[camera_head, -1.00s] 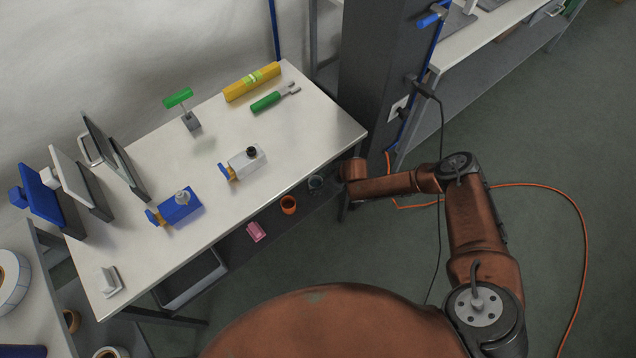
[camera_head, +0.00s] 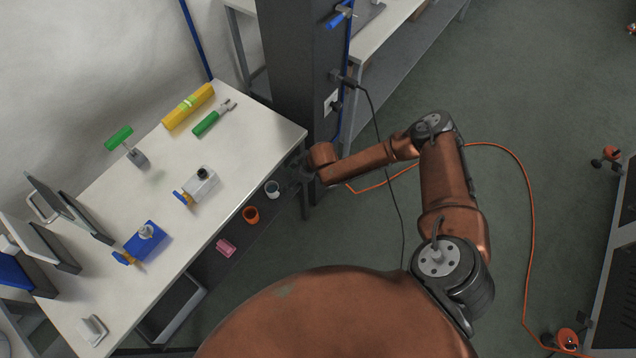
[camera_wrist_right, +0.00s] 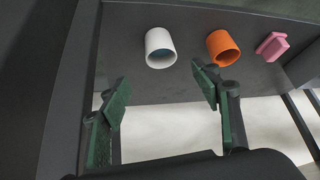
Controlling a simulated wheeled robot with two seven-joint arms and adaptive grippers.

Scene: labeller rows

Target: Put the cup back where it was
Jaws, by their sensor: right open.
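A white cup (camera_head: 272,188) stands on the dark lower shelf, below the right end of the white tabletop. An orange cup (camera_head: 250,214) stands beside it, further left. In the right wrist view the white cup (camera_wrist_right: 160,48) is ahead of the jaws and the orange cup (camera_wrist_right: 222,47) is to its right. My right gripper (camera_wrist_right: 161,90) is open and empty, its two fingers apart and short of the white cup. In the head view the right gripper (camera_head: 297,170) is small and dark beside the white cup. My left gripper is not in view.
A pink object (camera_head: 226,247) lies on the shelf past the orange cup. The white tabletop (camera_head: 160,215) overhangs the shelf and holds several tools and boxes. A dark pillar (camera_head: 300,70) stands behind my right gripper. A black cable (camera_head: 385,165) hangs near my right arm.

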